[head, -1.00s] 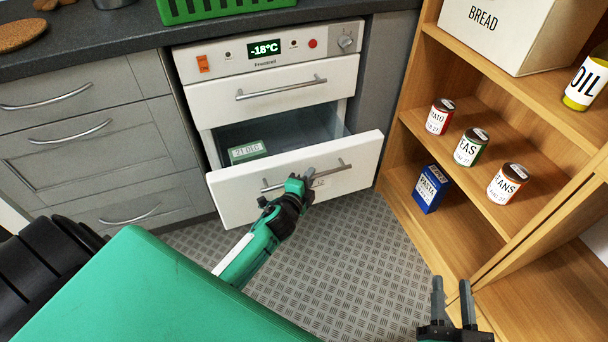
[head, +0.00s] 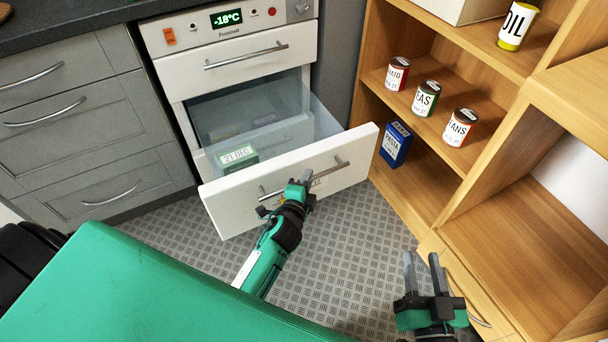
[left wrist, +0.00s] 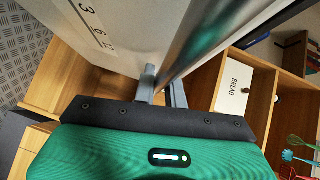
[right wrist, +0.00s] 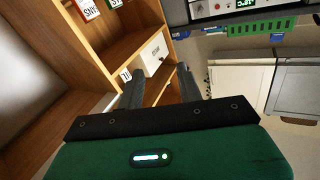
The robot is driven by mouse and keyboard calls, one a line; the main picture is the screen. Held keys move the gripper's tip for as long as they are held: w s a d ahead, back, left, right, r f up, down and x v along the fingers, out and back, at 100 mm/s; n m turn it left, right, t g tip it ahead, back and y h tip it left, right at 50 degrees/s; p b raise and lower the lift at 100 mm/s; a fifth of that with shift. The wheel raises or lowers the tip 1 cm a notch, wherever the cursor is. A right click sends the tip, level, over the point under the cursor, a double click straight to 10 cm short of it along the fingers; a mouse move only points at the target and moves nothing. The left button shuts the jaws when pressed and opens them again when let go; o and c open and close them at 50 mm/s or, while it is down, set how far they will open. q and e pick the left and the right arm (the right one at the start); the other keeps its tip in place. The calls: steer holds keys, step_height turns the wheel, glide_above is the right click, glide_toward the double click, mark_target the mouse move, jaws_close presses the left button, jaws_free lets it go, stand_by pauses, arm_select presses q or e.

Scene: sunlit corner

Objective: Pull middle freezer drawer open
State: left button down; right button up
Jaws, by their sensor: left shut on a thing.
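The white freezer (head: 232,55) shows -18°C on its panel. Its middle drawer (head: 235,206) stands pulled out, with clear side walls and a green-and-white box (head: 237,157) inside. My left gripper (head: 304,181) is shut on the drawer's metal bar handle (head: 326,171). In the left wrist view the handle (left wrist: 196,45) passes between the fingers (left wrist: 162,84), close to the white drawer front (left wrist: 118,32). My right gripper (head: 423,268) is open and empty above the floor near the shelf. Its parted fingers also show in the right wrist view (right wrist: 160,92).
The wooden shelf (head: 400,175) at right holds several cans and a blue pasta box (head: 395,144). Grey cabinets (head: 85,130) stand at left. The patterned metal floor (head: 335,245) is clear between the drawer and my right gripper.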

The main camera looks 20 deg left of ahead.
arm_select(q)
steer(key=shift+s+d+f, duration=0.2)
steer(key=shift+d, duration=0.05)
arm_select(e)
steer(key=shift+w, duration=0.1)
arm_select(q)
steer(key=c, duration=1.8)
jaws_free()
steer(key=shift+c, duration=0.2)
steer(key=o, duration=0.4)
steer(key=shift+r, duration=0.15)
arm_select(e)
steer(key=shift+r, duration=0.1)
arm_select(q)
steer(key=shift+s+a, duration=0.1)
arm_select(e)
steer(key=shift+s+d, duration=0.1)
steer(key=shift+s, duration=0.15)
